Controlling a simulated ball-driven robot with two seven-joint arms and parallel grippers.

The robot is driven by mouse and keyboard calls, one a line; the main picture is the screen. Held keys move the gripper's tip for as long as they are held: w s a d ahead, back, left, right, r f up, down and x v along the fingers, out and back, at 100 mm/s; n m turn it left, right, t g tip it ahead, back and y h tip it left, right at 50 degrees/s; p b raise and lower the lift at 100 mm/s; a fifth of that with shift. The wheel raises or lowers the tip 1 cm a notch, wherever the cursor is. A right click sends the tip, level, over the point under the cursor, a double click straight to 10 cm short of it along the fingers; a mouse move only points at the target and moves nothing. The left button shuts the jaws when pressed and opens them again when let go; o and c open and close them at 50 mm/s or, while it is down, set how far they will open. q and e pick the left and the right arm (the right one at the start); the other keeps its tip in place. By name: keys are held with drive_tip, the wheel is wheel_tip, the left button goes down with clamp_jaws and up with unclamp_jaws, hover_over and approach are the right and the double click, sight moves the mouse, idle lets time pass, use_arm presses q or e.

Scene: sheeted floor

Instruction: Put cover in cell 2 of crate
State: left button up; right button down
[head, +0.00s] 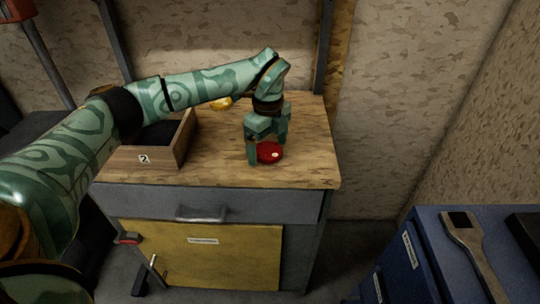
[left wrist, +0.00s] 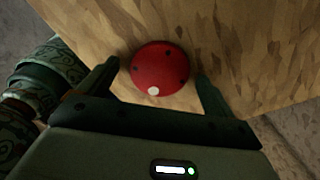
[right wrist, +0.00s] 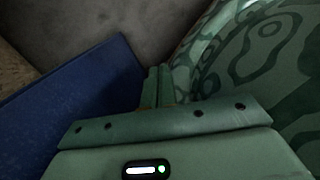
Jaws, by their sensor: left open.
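The cover looks like a round red disc with dark dots and one pale spot (head: 270,152). It lies on the wooden worktop near the front right. My left gripper (head: 266,146) is pointing down over it, open. In the left wrist view the cover (left wrist: 160,66) sits between the two spread fingers, with a gap on each side. The wooden crate (head: 168,160), its front labelled 2, stands on the left of the worktop; its dark inside is partly behind my left arm. My right gripper (right wrist: 158,88) shows in the right wrist view with its fingers together and nothing seen between them.
A small yellow object (head: 221,103) lies at the back of the worktop (head: 215,160). The worktop between crate and cover is clear. A blue cabinet (head: 400,262) at the lower right bears a wooden-handled brush or paddle (head: 470,245) and a dark item.

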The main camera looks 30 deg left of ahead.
use_arm(q)
drive_tip(key=shift+c, duration=0.9)
drive_tip(key=c, duration=1.1)
